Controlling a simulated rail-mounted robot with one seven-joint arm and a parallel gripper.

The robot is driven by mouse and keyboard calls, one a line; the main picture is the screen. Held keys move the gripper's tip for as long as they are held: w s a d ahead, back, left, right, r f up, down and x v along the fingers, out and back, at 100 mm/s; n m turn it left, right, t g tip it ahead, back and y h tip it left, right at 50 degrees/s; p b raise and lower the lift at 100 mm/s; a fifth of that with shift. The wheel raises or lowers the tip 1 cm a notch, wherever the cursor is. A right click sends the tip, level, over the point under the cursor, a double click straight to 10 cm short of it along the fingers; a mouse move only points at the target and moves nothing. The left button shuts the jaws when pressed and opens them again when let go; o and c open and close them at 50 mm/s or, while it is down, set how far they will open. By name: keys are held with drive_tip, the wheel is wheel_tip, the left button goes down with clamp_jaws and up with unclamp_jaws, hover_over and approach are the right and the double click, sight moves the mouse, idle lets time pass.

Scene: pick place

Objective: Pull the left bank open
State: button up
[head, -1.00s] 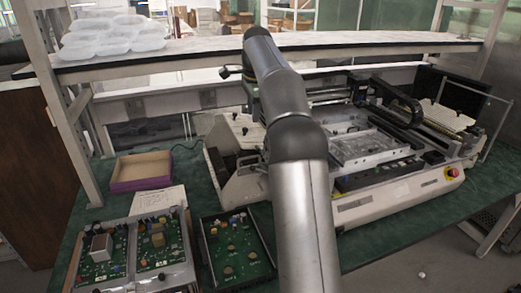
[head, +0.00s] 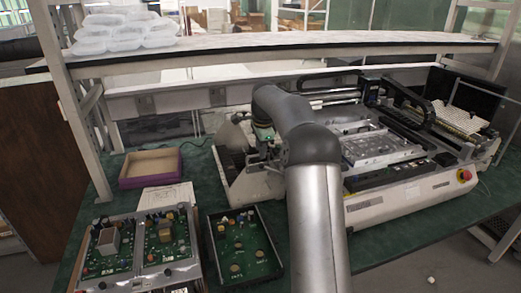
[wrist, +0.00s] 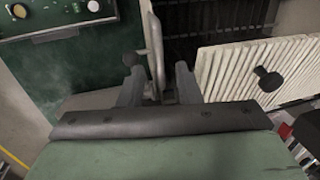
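In the wrist view, my gripper (wrist: 160,82) has its two fingers apart. A thin pale panel seen edge-on, the left bank as far as I can tell (wrist: 153,45), stands between them. A dark round knob (wrist: 133,60) shows on this panel's left side, just beyond the left fingertip. A white ribbed bank (wrist: 235,68) with a black knob is to the right, apart from the fingers. A dark opening shows behind, between the two. In the head view, my arm reaches down at the left end of the pick-and-place machine (head: 410,200) and hides the fingers' contact.
A green board in a tray (head: 240,245) and a double board tray (head: 140,250) lie left of my arm. An empty shallow box (head: 150,168) sits behind them. A shelf (head: 270,45) with clear packs crosses above the bench.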

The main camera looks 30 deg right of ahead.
drive_tip(key=shift+w+f, duration=0.1)
drive_tip(key=shift+f, duration=0.3)
clamp_jaws()
drive_tip(key=a, duration=0.6)
drive_tip(key=shift+w, duration=0.45)
unclamp_jaws()
drive_tip(key=shift+r, duration=0.1)
